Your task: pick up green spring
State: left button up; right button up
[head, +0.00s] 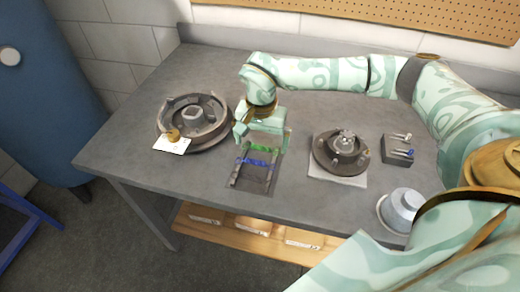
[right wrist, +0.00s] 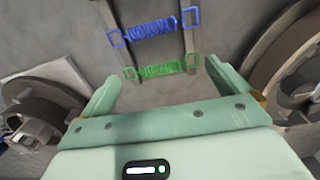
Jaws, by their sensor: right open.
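The green spring (head: 259,149) lies across the two rails of a small dark rack on the grey table. In the right wrist view the green spring (right wrist: 158,70) has square loops at both ends and lies just past my fingertips, roughly between their lines. The blue spring (head: 256,162) lies parallel to it on the same rails, nearer the table's front edge. My right gripper (head: 263,141) is open and empty, pointing down close over the green spring. Contact with the spring cannot be told. My left gripper is not in view.
A round drum part (head: 211,133) stands left of the rack, with a white card (head: 172,145) in front. A hub (head: 325,158) on a pale sheet, a small block with pins (head: 397,155) and a grey cup (head: 402,207) stand to the right. The table's front left is clear.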

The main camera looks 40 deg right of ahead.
aim_at(263, 147)
jog(key=shift+f, duration=0.55)
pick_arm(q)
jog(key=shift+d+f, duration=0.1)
pick_arm(e)
jog(key=shift+r, duration=0.1)
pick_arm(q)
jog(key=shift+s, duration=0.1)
pick_arm(e)
jog(key=c, duration=0.6)
